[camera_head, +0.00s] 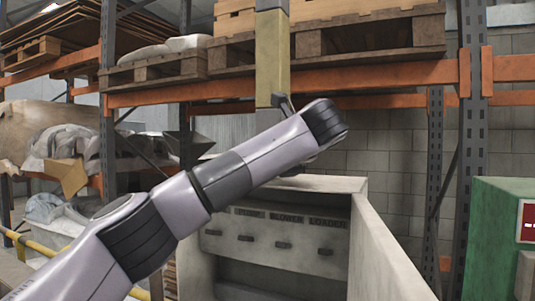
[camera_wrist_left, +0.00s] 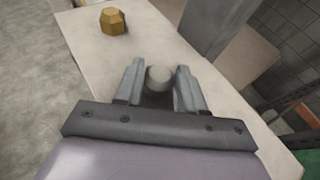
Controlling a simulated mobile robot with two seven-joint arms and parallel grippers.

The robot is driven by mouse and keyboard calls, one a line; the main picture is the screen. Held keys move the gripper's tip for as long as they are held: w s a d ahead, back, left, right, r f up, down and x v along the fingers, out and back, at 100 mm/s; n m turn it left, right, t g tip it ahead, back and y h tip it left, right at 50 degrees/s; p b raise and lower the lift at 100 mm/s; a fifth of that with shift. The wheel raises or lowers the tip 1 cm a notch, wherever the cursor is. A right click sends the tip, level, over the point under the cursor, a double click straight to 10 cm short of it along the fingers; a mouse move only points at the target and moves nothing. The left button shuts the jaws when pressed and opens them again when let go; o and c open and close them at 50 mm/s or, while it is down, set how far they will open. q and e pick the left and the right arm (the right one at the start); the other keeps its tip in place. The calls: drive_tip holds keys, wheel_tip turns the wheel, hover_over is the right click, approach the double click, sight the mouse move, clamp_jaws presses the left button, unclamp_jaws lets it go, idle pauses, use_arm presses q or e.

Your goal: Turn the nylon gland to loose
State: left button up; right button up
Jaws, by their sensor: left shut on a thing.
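A pale grey, round-topped piece, which looks like the nylon gland (camera_wrist_left: 158,79), stands on a light flat surface in the left wrist view. My left gripper (camera_wrist_left: 159,68) has one finger on each side of it and is shut on it. A gold-brown faceted gland (camera_wrist_left: 112,21) sits apart on the same surface, at the upper left. In the head view my left arm reaches from the lower left to the upper middle. Its wrist hides the gripper and the gland there. I cannot read the gland's turn position. My right gripper is not in view.
A grey open-topped cabinet (camera_head: 390,250) stands below the arm, with a labelled switch panel (camera_head: 275,232) inside. A green machine (camera_head: 500,230) with a red display is at the right. Orange-beamed racking (camera_head: 385,74) with loaded pallets stands behind. A yellow rail (camera_head: 45,251) is at lower left.

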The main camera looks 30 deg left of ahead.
use_arm(q)
drive_tip(key=shift+w+d+n+g+y+p, duration=0.1)
drive_tip(key=shift+n+g+y+p, duration=0.4)
drive_tip(key=shift+n+g+p, duration=0.75)
drive_tip(key=shift+w+n+g+y+p, duration=0.1)
drive_tip(key=shift+n+g+y+p, duration=0.4)
drive_tip(key=shift+n+g+p, duration=0.75)
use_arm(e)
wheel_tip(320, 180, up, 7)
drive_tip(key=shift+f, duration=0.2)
use_arm(q)
drive_tip(key=shift+m, duration=0.3)
drive_tip(key=shift+f, duration=0.1)
drive_tip(key=o, duration=1)
drive_tip(key=shift+o, duration=0.2)
drive_tip(key=shift+d, duration=0.1)
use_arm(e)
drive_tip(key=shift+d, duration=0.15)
